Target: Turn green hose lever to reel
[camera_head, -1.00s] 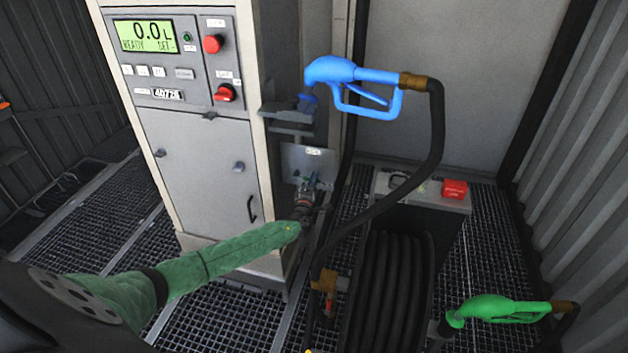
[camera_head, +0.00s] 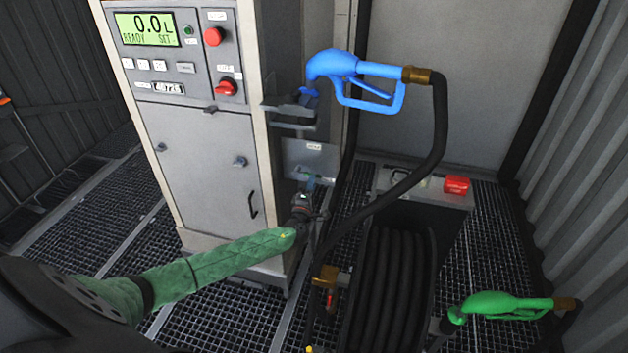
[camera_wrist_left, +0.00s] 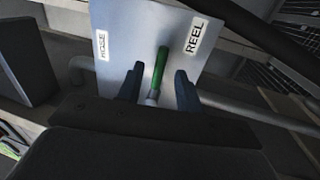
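The green lever (camera_wrist_left: 160,68) stands out from a pale plate marked HOSE and REEL (camera_wrist_left: 150,30) in the left wrist view. It lies between the two labels. My left gripper (camera_wrist_left: 159,70) is open, with one dark finger on each side of the lever and visible gaps to both. In the head view my left gripper (camera_head: 309,184) is at the lower part of the plate (camera_head: 312,158), beside the pump cabinet. The lever is small and mostly hidden there. My right gripper is not in view.
The pump cabinet (camera_head: 207,165) stands to the left. A blue nozzle (camera_head: 350,78) hangs above the plate, its black hose (camera_head: 435,130) looping down right of my gripper. A brass valve (camera_head: 328,278), hose reel (camera_head: 385,290) and green nozzle (camera_head: 500,305) are lower right.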

